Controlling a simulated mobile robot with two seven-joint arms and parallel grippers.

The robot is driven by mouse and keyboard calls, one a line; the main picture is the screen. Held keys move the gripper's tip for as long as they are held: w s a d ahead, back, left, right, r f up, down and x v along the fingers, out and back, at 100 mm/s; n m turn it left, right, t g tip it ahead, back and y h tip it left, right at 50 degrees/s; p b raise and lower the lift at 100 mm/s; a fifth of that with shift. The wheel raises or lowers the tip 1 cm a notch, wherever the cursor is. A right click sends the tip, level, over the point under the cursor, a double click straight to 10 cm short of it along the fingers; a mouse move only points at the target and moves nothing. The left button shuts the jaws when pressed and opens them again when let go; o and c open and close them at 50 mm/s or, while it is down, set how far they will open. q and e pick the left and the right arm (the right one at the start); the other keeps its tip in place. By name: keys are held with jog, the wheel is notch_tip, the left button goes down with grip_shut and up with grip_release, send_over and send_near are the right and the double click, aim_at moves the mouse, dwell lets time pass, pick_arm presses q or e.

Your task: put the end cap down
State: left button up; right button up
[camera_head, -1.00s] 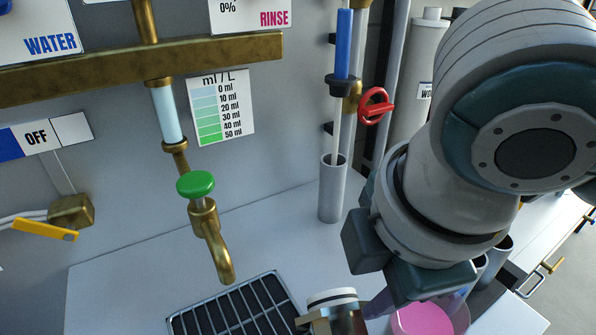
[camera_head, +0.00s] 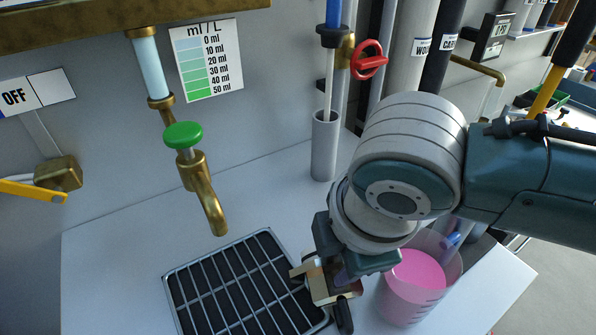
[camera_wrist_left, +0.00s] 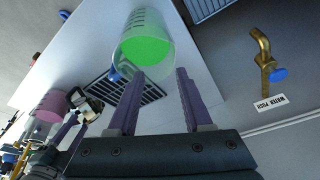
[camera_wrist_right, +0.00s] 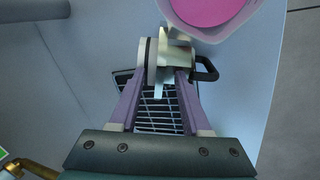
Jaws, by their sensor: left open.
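The end cap (camera_wrist_right: 151,60) is a pale disc-shaped piece with metal parts and a black handle (camera_wrist_right: 205,70), seen between my right fingers in the right wrist view. My right gripper (camera_wrist_right: 163,78) appears shut on it. In the head view the end cap (camera_head: 327,286) is just below my right gripper (camera_head: 345,270), by the right corner of the drain grate (camera_head: 205,305); I cannot tell whether it touches the surface. My left gripper (camera_wrist_left: 158,75) is open and empty in the left wrist view, pointing toward a beaker of green liquid (camera_wrist_left: 145,45). It is outside the head view.
A beaker of pink liquid (camera_head: 410,290) stands close to the right of my right gripper. A brass tap (camera_head: 205,195) with a green knob overhangs the grate. A grey tube holder (camera_head: 324,145) stands behind. The white counter (camera_head: 110,260) is clear left of the grate.

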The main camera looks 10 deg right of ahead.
grip_shut()
dwell(1.3)
